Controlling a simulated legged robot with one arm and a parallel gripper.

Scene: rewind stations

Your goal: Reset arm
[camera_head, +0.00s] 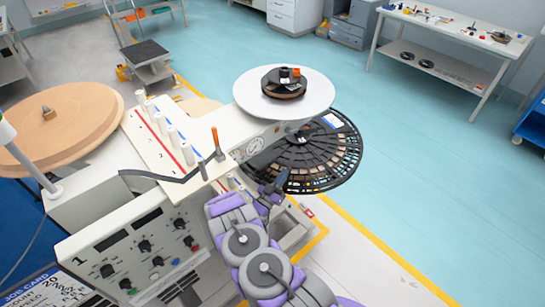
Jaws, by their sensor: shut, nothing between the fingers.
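My arm, with purple and grey links, rises from the bottom of the head view. Its end, my gripper (279,181), is small and dark, just in front of the large black slotted reel (325,155). It is shut and empty; whether it touches the reel cannot be told. The rewind station (85,225) stands to the left, with a control panel (140,255) of knobs marked 1. A white disc (255,95) with a small dark reel (283,83) on it sits above the black reel.
A tan disc (75,115) covers the station's left side. White rollers (165,120) and an orange-tipped post (216,142) stand on its top. A workbench (455,35) with small items is at the back right. The blue-green floor (430,160) on the right is clear.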

